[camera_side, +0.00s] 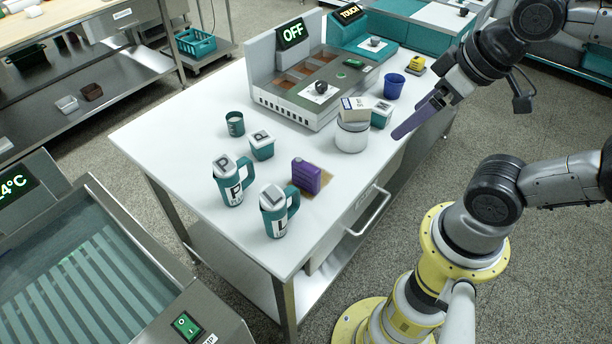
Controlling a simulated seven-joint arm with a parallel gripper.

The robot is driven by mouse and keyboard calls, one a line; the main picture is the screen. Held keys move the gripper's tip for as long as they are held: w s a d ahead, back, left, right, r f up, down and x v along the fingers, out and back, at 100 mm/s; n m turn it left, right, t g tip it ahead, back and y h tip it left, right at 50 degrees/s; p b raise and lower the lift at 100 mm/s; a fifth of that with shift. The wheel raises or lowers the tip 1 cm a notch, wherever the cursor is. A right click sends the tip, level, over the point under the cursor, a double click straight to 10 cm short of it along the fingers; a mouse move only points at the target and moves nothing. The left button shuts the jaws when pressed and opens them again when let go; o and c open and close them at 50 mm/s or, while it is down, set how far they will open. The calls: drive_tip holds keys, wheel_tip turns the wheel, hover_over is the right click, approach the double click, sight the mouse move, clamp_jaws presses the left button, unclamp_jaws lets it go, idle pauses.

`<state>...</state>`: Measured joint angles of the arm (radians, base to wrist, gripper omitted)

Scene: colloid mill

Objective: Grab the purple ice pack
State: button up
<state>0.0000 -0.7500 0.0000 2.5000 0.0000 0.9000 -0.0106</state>
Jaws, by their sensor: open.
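The purple ice pack (306,177) stands upright on the white table, near its front edge, on or beside a small brown patch. It looks like a small flat block with a short cap on top. My gripper (402,131) is at the right, above the table's right edge, well apart from the ice pack and pointing down to the left. Its long purple-grey fingers are open, seen nearly edge-on, and nothing shows between them.
Teal mugs marked P (233,184) and L (279,212) stand left of the ice pack. A white canister (351,137) and blue cup (394,86) stand toward my gripper. The machine marked OFF (262,83) fills the back.

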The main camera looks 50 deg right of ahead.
drive_tip(key=n, duration=0.2)
drive_tip(key=n+g, duration=0.4)
drive_tip(key=n, duration=1.2)
hover_over(306, 178)
drive_tip(key=d, duration=0.2)
wheel_tip(306, 178, down, 8)
drive_tip(key=shift+g, duration=0.8)
drive_tip(key=f, duration=1.2)
drive_tip(key=shift+w+a, duration=0.4)
drive_tip(key=shift+w+f, duration=0.1)
drive_tip(key=shift+f, duration=2.85)
drive_tip(key=c, duration=1.2)
